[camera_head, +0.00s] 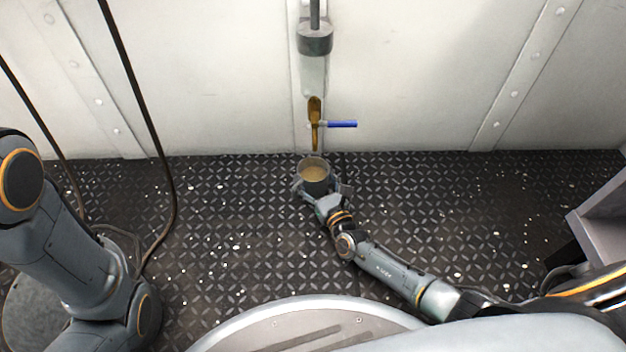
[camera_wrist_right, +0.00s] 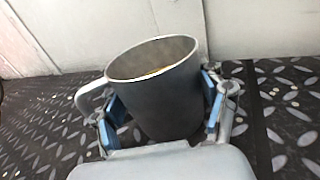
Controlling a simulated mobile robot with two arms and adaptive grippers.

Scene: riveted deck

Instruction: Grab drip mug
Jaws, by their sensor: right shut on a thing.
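The drip mug (camera_head: 314,177) is a dark grey mug with brownish liquid inside. It sits below a brass tap with a blue lever (camera_head: 342,124) on the wall. My right gripper (camera_head: 320,192) is shut around the mug's body from the near side. In the right wrist view, the mug (camera_wrist_right: 158,100) stands between the blue-padded fingers of my right gripper (camera_wrist_right: 163,108), with its handle on the left. The mug looks slightly tilted in that view. I cannot tell whether its base touches the floor. My left arm is at the left; its gripper is not in view.
A pipe with a dark collar (camera_head: 314,38) runs down the white riveted wall (camera_head: 220,80) above the tap. Dark cables (camera_head: 150,110) hang at the left. A grey shelf-like unit (camera_head: 602,215) stands at the right. The diamond-plate floor (camera_head: 230,230) around the mug is clear.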

